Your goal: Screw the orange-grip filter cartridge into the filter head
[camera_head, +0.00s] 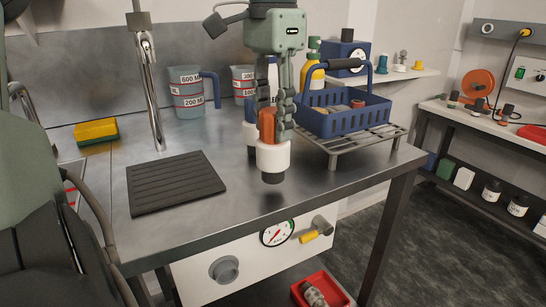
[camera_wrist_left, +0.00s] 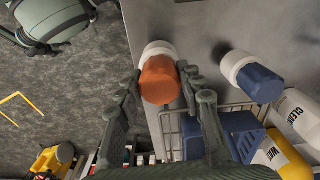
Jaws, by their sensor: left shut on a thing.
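The filter cartridge has an orange grip (camera_head: 267,124), a white collar (camera_head: 273,156) and a dark lower end. My left gripper (camera_head: 281,118) comes down from above and is shut on the orange grip, holding the cartridge upright near the bench's front edge, seemingly just above the top. In the left wrist view the orange grip (camera_wrist_left: 160,80) sits between the fingers. A second cartridge with a blue grip (camera_wrist_left: 260,83) stands close by; it is partly hidden behind my gripper in the head view. I cannot identify the filter head with certainty. My right gripper is not in view.
A blue basket (camera_head: 345,121) stands on a wire rack at the right. Measuring jugs (camera_head: 187,95), a sponge (camera_head: 96,131), a tap and a black ribbed mat (camera_head: 176,183) are at the left. A white panel (camera_head: 195,277) with gauge and valve is below the bench front.

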